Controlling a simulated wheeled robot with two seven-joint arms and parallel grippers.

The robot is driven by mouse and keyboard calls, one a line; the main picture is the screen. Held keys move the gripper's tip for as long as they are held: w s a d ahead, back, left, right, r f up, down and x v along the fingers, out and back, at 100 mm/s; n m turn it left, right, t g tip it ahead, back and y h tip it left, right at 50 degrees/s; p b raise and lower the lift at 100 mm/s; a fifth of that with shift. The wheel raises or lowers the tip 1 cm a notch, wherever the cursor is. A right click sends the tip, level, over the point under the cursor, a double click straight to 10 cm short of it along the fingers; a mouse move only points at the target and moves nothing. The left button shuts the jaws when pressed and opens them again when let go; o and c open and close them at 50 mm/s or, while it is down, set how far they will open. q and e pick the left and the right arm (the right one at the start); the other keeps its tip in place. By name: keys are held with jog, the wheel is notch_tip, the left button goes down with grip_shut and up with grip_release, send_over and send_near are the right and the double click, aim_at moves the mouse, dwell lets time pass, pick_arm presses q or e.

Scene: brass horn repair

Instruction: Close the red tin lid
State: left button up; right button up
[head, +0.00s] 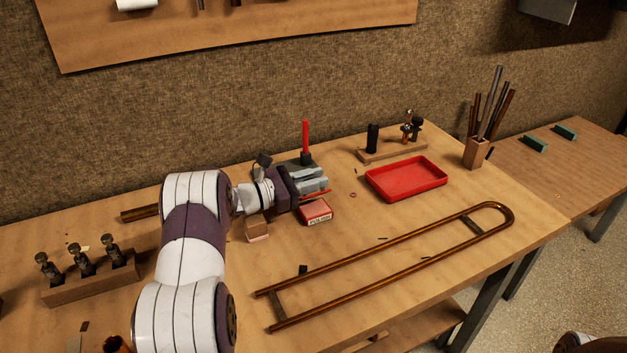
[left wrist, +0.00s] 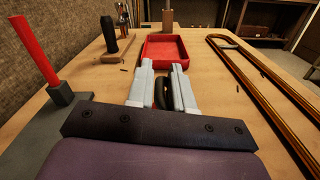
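The red tin (head: 318,211), with a white label reading POLISH, sits on the bench just below my left gripper (head: 326,182). A thin red edge, perhaps its lid, shows at the tin's top beside the fingers; the gripper hides much of it, so I cannot tell the lid's angle. In the left wrist view, the left gripper (left wrist: 163,72) has its two grey fingers apart by a narrow gap. A dark rounded shape with a red sliver shows low between them, apparently part of the tin. Nothing is clearly pinched. My right gripper is out of view.
A red tray (head: 443,188) lies beyond the fingertips. A red upright rod (head: 305,137) stands close behind the gripper. A long brass slide (head: 375,295) lies in front. A small wooden block (head: 257,228) is left of the tin. Bare bench lies between tin and slide.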

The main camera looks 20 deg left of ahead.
pick_arm(q)
jog(key=v, duration=1.2)
jog(key=shift+s+a+b, duration=0.2)
jog(key=shift+s+b, duration=0.1)
jog(key=shift+b, duration=0.1)
